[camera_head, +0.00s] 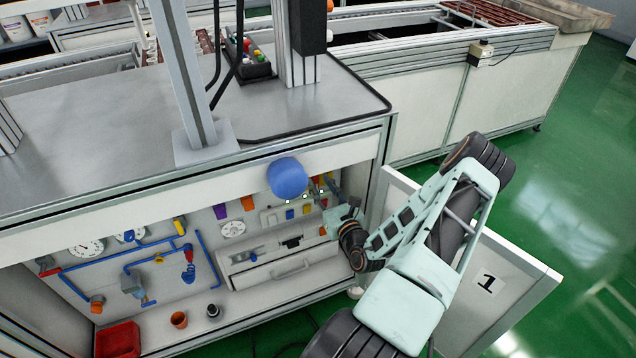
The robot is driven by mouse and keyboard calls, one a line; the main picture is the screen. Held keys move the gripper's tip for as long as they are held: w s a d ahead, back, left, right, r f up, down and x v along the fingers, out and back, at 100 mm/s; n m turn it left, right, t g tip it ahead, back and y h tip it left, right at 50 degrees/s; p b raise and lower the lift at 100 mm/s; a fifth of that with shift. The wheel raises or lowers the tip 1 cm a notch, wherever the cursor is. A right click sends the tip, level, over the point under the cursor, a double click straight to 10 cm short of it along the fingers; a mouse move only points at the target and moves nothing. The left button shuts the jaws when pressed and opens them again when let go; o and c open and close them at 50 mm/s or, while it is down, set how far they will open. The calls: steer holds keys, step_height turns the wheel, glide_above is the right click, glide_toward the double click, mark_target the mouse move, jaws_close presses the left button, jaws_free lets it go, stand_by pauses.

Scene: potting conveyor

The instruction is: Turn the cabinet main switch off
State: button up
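The open cabinet (60,323) under the grey bench holds a back panel (205,222) with gauges, blue pipes and small coloured parts. My arm reaches into the right side of the cabinet. My gripper (322,192) is at the right part of the panel, beside a row of small yellow and blue parts (290,214). Its fingers are small and partly lost against the panel, so I cannot tell whether they are open or touching anything. I cannot pick out the main switch with certainty; my gripper and a blue ball (287,177) cover part of this area.
The cabinet door (508,262), marked 1, stands open on the right, behind my arm. A drawer unit (290,268), an orange cup (179,319), a dark cup (213,311) and a red bin (118,340) are inside. Green floor is clear at the right.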

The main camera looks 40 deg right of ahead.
steer(key=shift+x, duration=1.25)
jaws_close()
steer(key=n+p, duration=0.2)
steer(key=n, duration=0.1)
steer(key=shift+a+r+n, duration=0.1)
steer(key=shift+a+n, duration=0.2)
steer(key=shift+a, duration=0.05)
steer(key=shift+w+a+f+n+p, duration=0.1)
steer(key=shift+a+f+n, duration=0.2)
steer(key=shift+n, duration=2.1)
steer(key=shift+w+a+f+n+p, duration=0.15)
steer(key=shift+f+n, duration=0.25)
steer(key=shift+n, duration=2)
steer(key=shift+s+a+f+n+p, duration=0.1)
steer(key=shift+f+n, duration=0.25)
steer(key=shift+n, duration=2.05)
